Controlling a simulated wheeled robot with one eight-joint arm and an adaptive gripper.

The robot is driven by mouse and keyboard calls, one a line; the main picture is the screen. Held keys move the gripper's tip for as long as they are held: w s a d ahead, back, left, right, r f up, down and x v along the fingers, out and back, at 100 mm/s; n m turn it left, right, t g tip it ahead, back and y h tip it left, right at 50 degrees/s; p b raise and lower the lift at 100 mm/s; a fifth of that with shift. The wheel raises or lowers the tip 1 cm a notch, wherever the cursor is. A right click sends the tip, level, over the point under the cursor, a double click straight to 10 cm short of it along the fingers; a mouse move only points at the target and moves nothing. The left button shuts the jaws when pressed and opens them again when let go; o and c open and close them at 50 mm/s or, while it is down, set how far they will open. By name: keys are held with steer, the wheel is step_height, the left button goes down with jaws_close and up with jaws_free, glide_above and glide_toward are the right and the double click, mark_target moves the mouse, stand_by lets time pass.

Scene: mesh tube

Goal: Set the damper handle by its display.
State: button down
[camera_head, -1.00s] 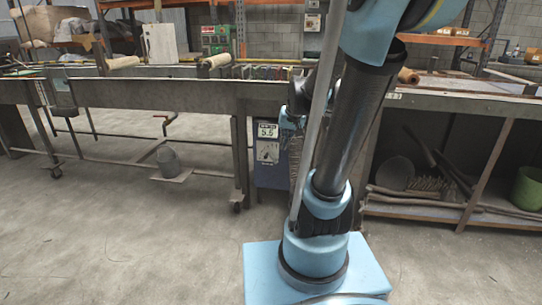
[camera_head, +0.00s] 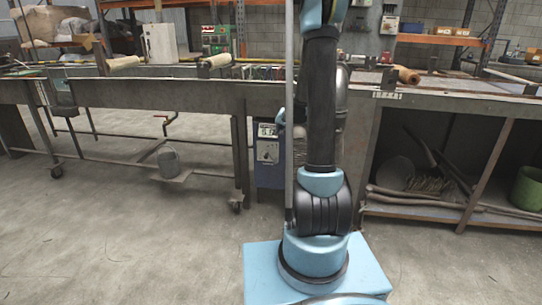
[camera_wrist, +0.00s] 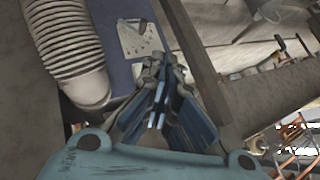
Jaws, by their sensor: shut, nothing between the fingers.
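In the head view the small display (camera_head: 267,131) sits above a pale dial plate (camera_head: 267,151) on a dark blue housing (camera_head: 268,176) under the bench. Its reading starts with 5; the last digit is partly covered or too small to tell. In the wrist view the pale plate (camera_wrist: 131,40) shows beyond my fingers, with a small dark handle part on it. My gripper (camera_wrist: 163,68) is shut and empty, its tips just below the plate in the picture. I cannot tell whether they touch the handle. In the head view my arm hides most of the gripper.
A ribbed grey hose (camera_wrist: 66,40) runs at the left of the wrist view, close to my gripper. The long bench (camera_head: 150,92) stands left of the housing; a shelf unit (camera_head: 440,108) stands right. The floor in front is clear.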

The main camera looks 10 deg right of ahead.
steer(key=w+d+f+m+t, duration=0.1)
steer(key=w+d+f, duration=0.1)
steer(key=w+f, duration=0.55)
steer(key=m+t, duration=0.2)
glide_toward(268, 154)
steer(key=w, duration=0.5)
steer(key=shift+w+a+f, duration=0.1)
steer(key=shift+a+f, duration=0.1)
steer(key=shift+f, duration=0.95)
steer(key=shift+w+a+f, duration=0.1)
steer(key=shift+a+f, duration=0.25)
steer(key=shift+a, duration=0.1)
steer(key=shift+d, duration=0.2)
